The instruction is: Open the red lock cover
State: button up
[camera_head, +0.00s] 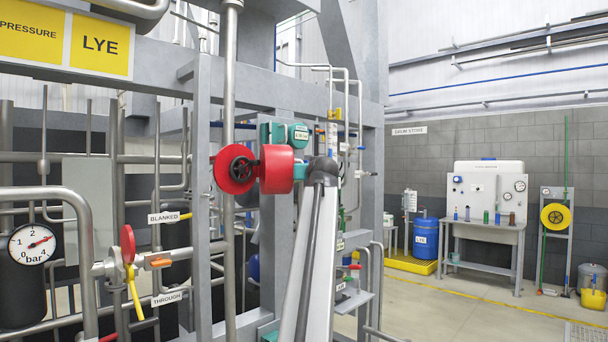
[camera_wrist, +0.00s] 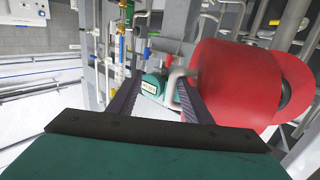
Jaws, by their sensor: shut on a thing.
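The red lock cover shows in the camera_head view as a round red part (camera_head: 277,169) beside a flat red disc part (camera_head: 226,185). A dark handwheel (camera_head: 241,169) is exposed in front of the disc. In the camera_wrist view the cover (camera_wrist: 235,80) fills the right side, against my right finger. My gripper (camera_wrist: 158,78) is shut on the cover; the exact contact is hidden. A pale bent piece (camera_wrist: 174,88) shows between the fingers. In the camera_head view the cover hides my fingertips.
A vertical pipe (camera_head: 229,90) and grey frame post (camera_head: 202,230) stand close to the cover. Teal labelled devices (camera_head: 298,135) sit behind. A gauge (camera_head: 31,243) and a valve with a yellow lever (camera_head: 133,290) are at left. Open floor lies at right.

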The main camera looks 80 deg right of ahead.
jog(key=shift+o, duration=1.2)
jog(key=s+f, duration=0.1)
jog(key=s, duration=0.1)
jog(key=shift+s+a+f, duration=0.3)
jog(key=shift+a+f, duration=0.05)
jog(key=shift+a, duration=0.05)
jog(key=shift+s+a, duration=0.15)
jog(key=shift+s, duration=0.1)
jog(key=c, duration=0.4)
jog(key=shift+s+r, duration=0.15)
jog(key=shift+s, duration=0.65)
jog(key=shift+c, duration=0.3)
jog(key=s+a, duration=0.4)
jog(key=a, duration=0.1)
jog(key=shift+s+a+r, duration=0.15)
jog(key=shift+s+r, duration=0.1)
jog(key=shift+r, duration=0.15)
